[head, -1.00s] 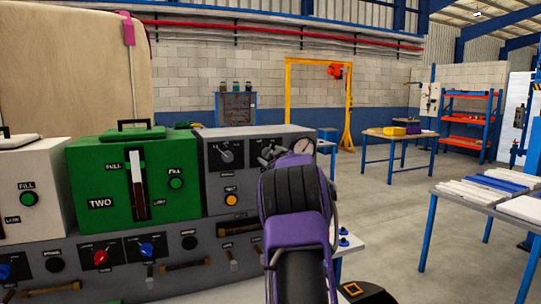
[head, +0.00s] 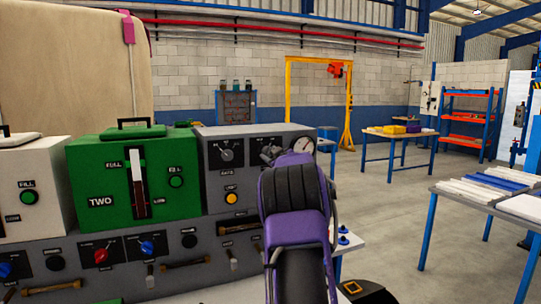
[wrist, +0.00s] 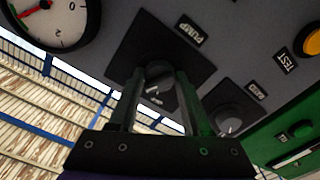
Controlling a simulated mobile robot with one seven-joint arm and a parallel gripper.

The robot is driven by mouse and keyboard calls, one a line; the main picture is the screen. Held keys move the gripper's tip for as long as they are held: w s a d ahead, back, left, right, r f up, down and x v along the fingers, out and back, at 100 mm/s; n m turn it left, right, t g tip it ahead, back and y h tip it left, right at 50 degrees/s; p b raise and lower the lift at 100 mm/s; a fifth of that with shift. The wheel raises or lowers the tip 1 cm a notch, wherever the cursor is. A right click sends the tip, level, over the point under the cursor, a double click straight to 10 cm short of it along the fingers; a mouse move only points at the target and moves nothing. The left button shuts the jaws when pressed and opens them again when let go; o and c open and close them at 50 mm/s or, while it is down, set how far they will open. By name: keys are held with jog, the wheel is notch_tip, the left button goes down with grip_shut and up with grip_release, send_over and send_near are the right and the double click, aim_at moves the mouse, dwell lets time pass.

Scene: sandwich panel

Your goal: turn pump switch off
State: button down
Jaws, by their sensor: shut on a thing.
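The pump switch (wrist: 158,88) is a dark round knob on a black plate labelled PUMP in the wrist view. My gripper (wrist: 155,92) has one finger on each side of the knob and is shut on it. White marks show near the knob, but I cannot read its setting. In the head view my gripper (head: 270,153) is at the upper right of the grey panel (head: 211,190), partly hidden by my purple and black arm. The knob itself is mostly hidden there.
A pressure gauge (head: 303,146) sits right beside the switch. Another knob (head: 226,154) and a yellow button (head: 231,198) are to its left. A green box (head: 95,170) marked TWO stands further left. Open floor and a table (head: 470,199) lie to the right.

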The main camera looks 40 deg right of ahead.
jog(key=shift+n, duration=0.3)
jog(key=n+b, duration=0.3)
jog(key=n, duration=0.8)
jog(key=shift+b, duration=0.4)
jog(key=shift+c, duration=1.8)
grip_release()
jog(key=shift+s, duration=0.15)
